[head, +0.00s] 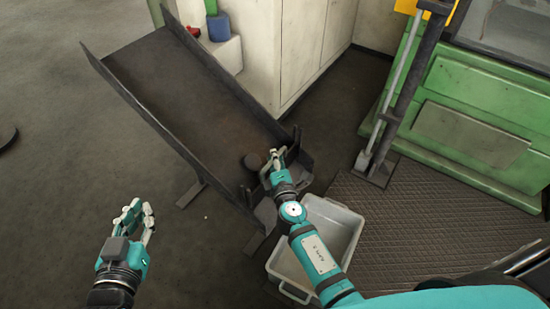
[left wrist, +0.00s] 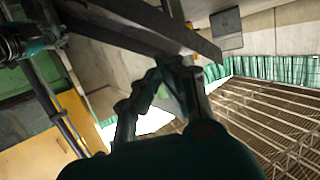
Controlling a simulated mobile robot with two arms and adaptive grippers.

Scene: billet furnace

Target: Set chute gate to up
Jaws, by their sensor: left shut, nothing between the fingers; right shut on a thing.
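The dark metal chute (head: 185,85) slopes down toward the lower middle of the head view. Its gate is at the low end, largely hidden by my right gripper (head: 274,160). That gripper is shut on the chute gate at its upper edge; the exact grip is hard to see. A dark rounded piece (head: 252,161) shows just left of the fingers, inside the chute. My left gripper (head: 138,212) is shut and empty, left of the chute and apart from it. Its fingers also show in the left wrist view (left wrist: 158,88).
A grey bin (head: 345,218) stands on the floor below the chute's low end, partly behind my right arm. A green machine (head: 470,125) with a dark upright post stands at right. Pale cabinets (head: 305,40) stand behind the chute.

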